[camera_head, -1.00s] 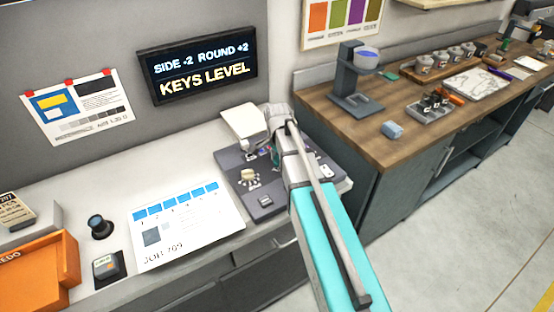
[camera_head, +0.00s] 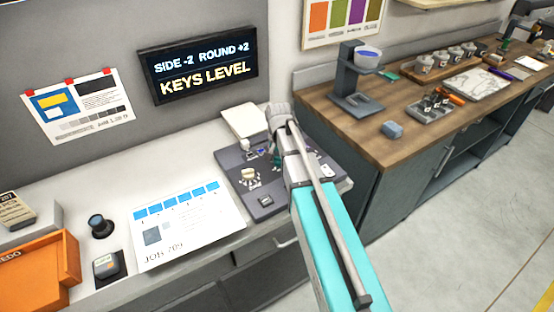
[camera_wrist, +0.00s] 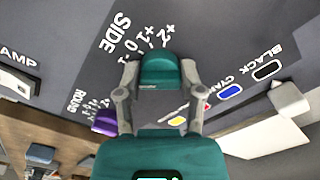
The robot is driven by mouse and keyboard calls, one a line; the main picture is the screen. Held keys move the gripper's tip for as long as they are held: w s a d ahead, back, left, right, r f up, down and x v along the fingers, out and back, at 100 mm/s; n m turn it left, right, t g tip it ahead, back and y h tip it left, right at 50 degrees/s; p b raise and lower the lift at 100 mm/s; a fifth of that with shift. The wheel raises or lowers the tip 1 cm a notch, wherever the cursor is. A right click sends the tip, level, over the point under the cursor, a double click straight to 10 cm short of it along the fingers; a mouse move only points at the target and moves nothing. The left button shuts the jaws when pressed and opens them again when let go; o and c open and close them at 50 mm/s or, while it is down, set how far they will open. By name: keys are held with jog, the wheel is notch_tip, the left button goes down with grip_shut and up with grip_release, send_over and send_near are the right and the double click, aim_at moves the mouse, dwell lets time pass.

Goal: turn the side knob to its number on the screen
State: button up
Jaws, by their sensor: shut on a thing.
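The side knob (camera_wrist: 160,68) is a dark teal block on the panel, beside the printed SIDE scale in the wrist view. The marks +2, +1, 0 and -1 show; the rest of the scale and the pointer are hidden. My gripper (camera_wrist: 160,82) is shut on the knob, one grey finger on each side. The screen (camera_head: 204,70) in the head view reads "SIDE -2 ROUND +2" and "KEYS LEVEL". The dark panel (camera_head: 272,206) lies on the white counter, and my arm covers the knob there.
A purple knob (camera_wrist: 104,122) stands near the ROUND scale. Blue CYAN (camera_wrist: 230,91) and BLACK (camera_wrist: 267,69) markings lie right of the gripper, with a white lever (camera_wrist: 288,98) beyond. A job sheet (camera_head: 188,225) and an orange tray (camera_head: 38,275) are to the left.

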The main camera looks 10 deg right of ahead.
jog(key=shift+o, duration=0.2)
jog(key=n, duration=0.4)
jog(key=shift+w+d+n, duration=0.15)
jog(key=shift+n, duration=0.25)
jog(key=o, duration=1.1)
jog(key=shift+o, duration=0.2)
jog(key=shift+r, duration=0.1)
